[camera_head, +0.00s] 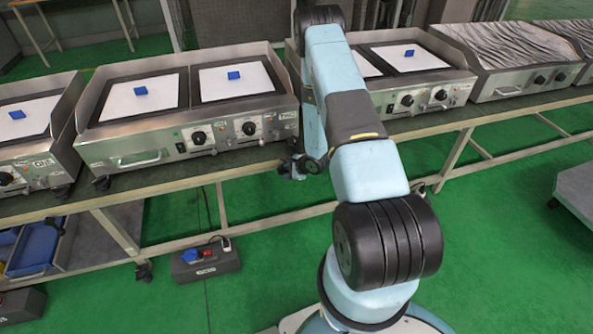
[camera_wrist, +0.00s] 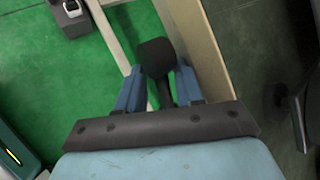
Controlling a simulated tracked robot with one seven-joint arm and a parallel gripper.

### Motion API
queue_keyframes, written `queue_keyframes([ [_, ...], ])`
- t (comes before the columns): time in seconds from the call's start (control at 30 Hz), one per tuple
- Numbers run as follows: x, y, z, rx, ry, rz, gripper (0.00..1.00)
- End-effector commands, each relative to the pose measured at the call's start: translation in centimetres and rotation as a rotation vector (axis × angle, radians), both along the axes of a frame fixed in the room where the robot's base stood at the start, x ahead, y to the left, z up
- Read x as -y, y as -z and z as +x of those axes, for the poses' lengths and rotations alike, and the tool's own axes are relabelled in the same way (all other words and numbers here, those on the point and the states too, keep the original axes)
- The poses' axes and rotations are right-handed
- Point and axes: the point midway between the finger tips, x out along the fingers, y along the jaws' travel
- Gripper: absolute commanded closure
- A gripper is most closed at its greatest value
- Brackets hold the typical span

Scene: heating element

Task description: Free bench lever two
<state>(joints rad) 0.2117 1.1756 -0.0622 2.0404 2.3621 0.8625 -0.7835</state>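In the wrist view, a black piece with a rounded head and a narrower stem (camera_wrist: 155,57) sits beside the bench's pale frame; it looks like the bench lever, though no label shows. My gripper (camera_wrist: 158,82) has its two blue fingers apart, one on each side of this piece. Gaps show between the fingers and the stem, so it does not look clamped. In the head view, my gripper (camera_head: 294,168) is at the front edge of the bench (camera_head: 225,170), below the middle griddle. The lever cannot be made out there, and my arm covers part of the area.
Griddles with knobs stand along the bench, including one with two white plates and blue blocks (camera_head: 190,105). A dark power box (camera_head: 206,262) lies on the green floor under the bench. A blue bin (camera_head: 35,248) is at lower left. Open floor lies in front.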

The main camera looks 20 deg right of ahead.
Motion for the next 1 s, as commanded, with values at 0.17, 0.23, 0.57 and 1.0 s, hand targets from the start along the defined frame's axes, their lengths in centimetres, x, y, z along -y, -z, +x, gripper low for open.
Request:
queue_keyframes([
  [0.17,0.4,-0.5,-0.5,-0.002,0.002,0.000,0.64],
  [0.23,0.8,-1.1,-1.1,-0.003,0.002,-0.001,0.64],
  [0.57,3.0,-5.6,-4.9,-0.001,0.003,0.000,0.64],
  [1.0,5.0,-9.6,-8.3,-0.001,0.001,0.000,0.64],
])
